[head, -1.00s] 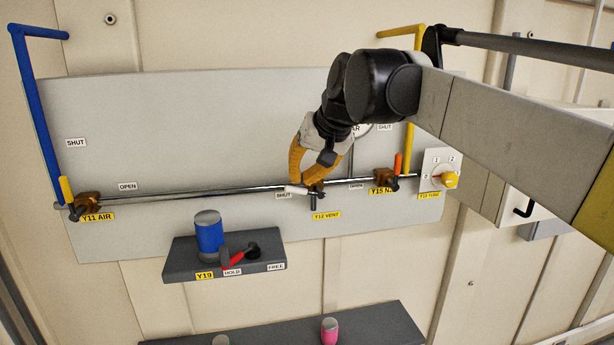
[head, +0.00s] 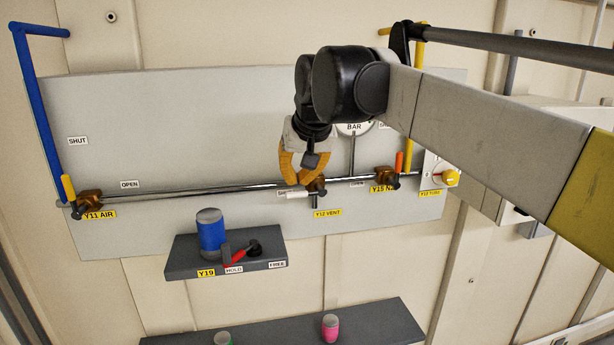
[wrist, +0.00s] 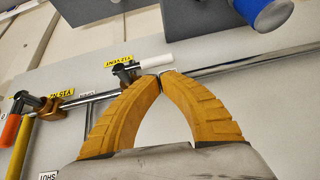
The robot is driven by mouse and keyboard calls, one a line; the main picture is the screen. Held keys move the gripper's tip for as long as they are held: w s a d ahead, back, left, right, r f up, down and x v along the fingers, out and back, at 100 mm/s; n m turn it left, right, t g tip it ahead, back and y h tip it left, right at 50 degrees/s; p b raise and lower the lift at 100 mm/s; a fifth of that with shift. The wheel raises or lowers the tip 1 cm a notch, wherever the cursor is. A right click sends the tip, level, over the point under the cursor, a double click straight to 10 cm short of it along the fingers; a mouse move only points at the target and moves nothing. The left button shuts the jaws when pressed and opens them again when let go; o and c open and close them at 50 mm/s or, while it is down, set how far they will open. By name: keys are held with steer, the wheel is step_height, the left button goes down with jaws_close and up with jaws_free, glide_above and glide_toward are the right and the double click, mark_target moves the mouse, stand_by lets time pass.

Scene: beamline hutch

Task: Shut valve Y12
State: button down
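Valve Y12 VENT (head: 317,186) is on the pipe in the middle of the grey panel, above its yellow label (head: 327,213). Its white handle (head: 297,194) points left along the pipe, over the partly hidden SHUT label (head: 283,193). The handle also shows in the wrist view (wrist: 155,61). My gripper (head: 300,183) is at the handle, its orange fingers curving in from above. In the wrist view my gripper (wrist: 161,75) has its fingertips together, right beside the handle's middle. No part of the handle shows between them; I cannot tell if they touch it.
Y11 AIR (head: 90,201) is on the left with a blue pipe (head: 38,110); Y15 (head: 384,178) is close on the right with an orange handle. A shelf (head: 185,262) with a blue cylinder (head: 210,230) and red lever juts out below. A gauge (head: 354,129) is above right.

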steer(key=w+a+r+p+v, duration=0.1)
steer(key=w+r+v, duration=0.1)
steer(key=v, duration=1.1)
steer(key=s+d+f+m+h+b, duration=0.1)
steer(key=s+d+f+b, duration=0.6)
steer(key=f+b, duration=0.6)
steer(key=s+d+f+m+b, duration=0.1)
steer(key=s+d+f+b, duration=0.7)
steer(key=f, duration=2.8)
steer(key=s+d+f+m+h+b, duration=0.1)
steer(key=s+d+f+b, duration=0.6)
steer(key=f+b, duration=1.2)
step_height(320, 180, down, 6)
steer(key=shift+s+d+r+t+h, duration=0.2)
steer(key=shift+s+d+t+h, duration=0.1)
steer(key=shift+s+t, duration=0.15)
